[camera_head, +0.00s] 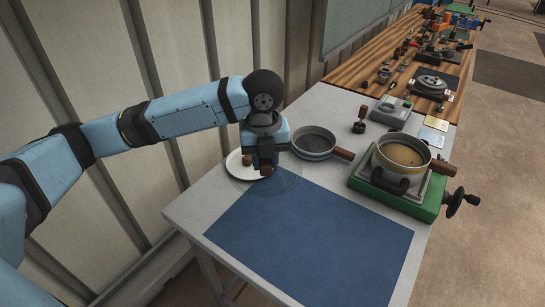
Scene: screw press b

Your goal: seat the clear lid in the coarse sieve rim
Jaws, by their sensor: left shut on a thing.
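My left gripper (266,167) points down at the table's far left corner. It is shut on what looks like the small brown knob of the clear lid (287,184). The lid is a faint transparent disc, low over the white plate's right side and the mat's edge; I cannot tell whether it touches the table. Two round pans with brown handles could be sieves: a grey-bottomed one (313,140) on the table right of the gripper, and a deeper tan-bottomed one (404,153) on the green press. I cannot tell which is the coarse sieve. My right gripper is out of view.
A white plate (234,166) lies partly behind the gripper. A blue mat (310,240) covers the table front and is clear. The green press (415,205) has a handwheel on its right. A small dark-knobbed tool and a grey scale (388,112) stand behind. A wooden bench (350,72) holds clutter.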

